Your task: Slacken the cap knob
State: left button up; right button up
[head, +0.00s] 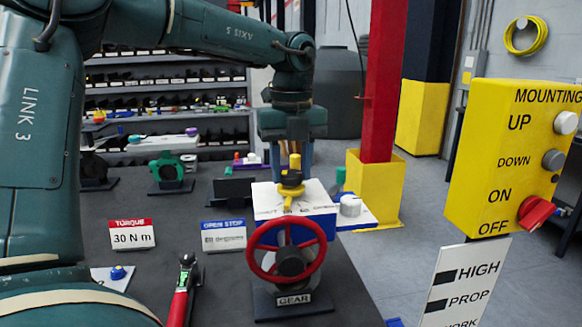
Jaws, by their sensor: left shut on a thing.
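The valve actuator (318,220) is a white-topped, blue-sided box above a dark stand labelled GEAR, with a red handwheel (262,233) on its front. On its top is a yellow and black knob (292,178), which I take for the cap knob, with a yellow pointer below it. My left gripper (296,158) reaches down from above and is shut on the upper yellow part of this knob. The fingertips are small and dark here, so the exact contact is hard to make out. My right gripper is not in view.
A pale grey round knob (350,205) sits right of the actuator. A red-handled tool (183,290) and signs reading TORQUE 30 N m (132,235) and OPEN STOP (223,236) stand on the dark bench. A yellow control box (490,160) is at the right; a red post (384,80) rises behind.

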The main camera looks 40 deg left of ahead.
aim_at(292, 174)
pick_arm(q)
jog(key=shift+n, duration=0.9)
jog(key=o, duration=1)
notch_tip(292, 174, up, 13)
jog(key=shift+r+p, duration=0.1)
jog(key=shift+p, duration=0.65)
